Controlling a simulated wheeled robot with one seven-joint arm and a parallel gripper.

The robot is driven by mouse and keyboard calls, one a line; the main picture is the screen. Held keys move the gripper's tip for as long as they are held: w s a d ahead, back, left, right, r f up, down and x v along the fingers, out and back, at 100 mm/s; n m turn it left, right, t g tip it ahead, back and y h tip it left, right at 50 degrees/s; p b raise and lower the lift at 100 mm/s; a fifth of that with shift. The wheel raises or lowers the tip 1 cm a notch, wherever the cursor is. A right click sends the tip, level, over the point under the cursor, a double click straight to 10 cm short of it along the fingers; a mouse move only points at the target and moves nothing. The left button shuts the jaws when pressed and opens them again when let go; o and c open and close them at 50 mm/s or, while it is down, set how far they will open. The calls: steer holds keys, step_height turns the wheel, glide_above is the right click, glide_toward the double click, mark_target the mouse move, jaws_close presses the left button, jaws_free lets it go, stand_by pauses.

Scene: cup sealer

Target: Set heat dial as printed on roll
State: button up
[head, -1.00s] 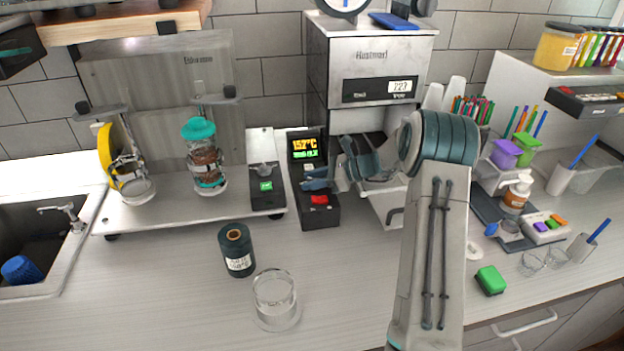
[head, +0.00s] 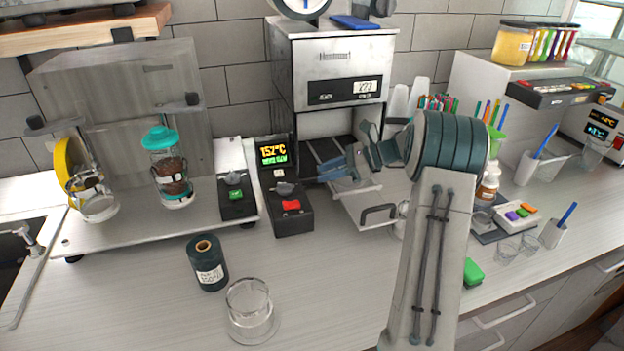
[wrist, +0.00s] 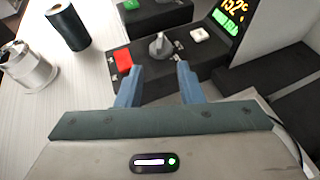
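The heat dial is a small grey knob (head: 284,188) on a black control box (head: 292,219), below a display (head: 274,155) reading about 152°C in yellow over a green line. In the wrist view the dial (wrist: 160,46) stands just beyond my fingertips, between a red button and a white button. My gripper (head: 326,172) is to the right of the box, and its blue fingers (wrist: 160,72) are open and empty, apart from the dial. The dark roll (head: 207,265) stands upright on the counter, its white label too small to read surely.
A glass jar (head: 250,305) stands in front of the roll. A second black box with a green button (head: 237,196) is left of the control box. A machine (head: 337,80) with an open drawer handle (head: 379,213) stands behind my arm.

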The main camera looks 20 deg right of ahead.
mark_target(284, 184)
steer(key=shift+s+d+r, duration=0.1)
steer(key=shift+d+r, duration=0.1)
steer(key=shift+d, duration=0.15)
